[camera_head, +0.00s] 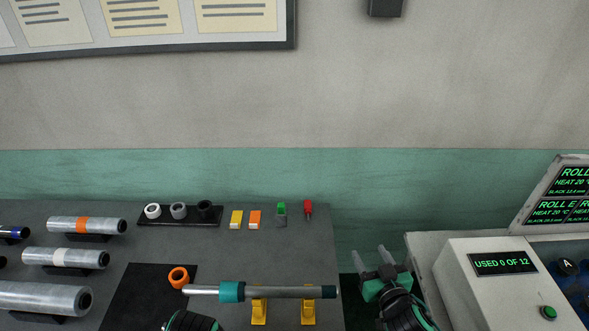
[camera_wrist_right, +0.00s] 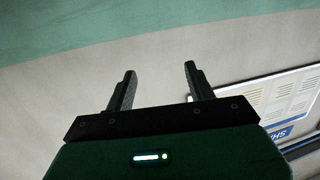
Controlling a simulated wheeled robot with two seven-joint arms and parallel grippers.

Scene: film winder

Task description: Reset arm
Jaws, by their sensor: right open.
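My right gripper (camera_head: 369,250) is open and empty. Its two grey fingers point up and away over the gap between the dark bench (camera_head: 115,245) and the white machine (camera_head: 455,285). A dark, rounded part of my left arm (camera_head: 192,322) shows at the bottom edge of the head view. The jaws of my left gripper do not show.
A grey rod with a teal collar (camera_head: 231,291) lies across yellow stands (camera_head: 259,310). An orange ring (camera_head: 179,277) is by its left end. Film rolls (camera_head: 85,225) lie at left. A tray (camera_head: 180,221) holds small rings. The machine display reads "USED 0 OF 12".

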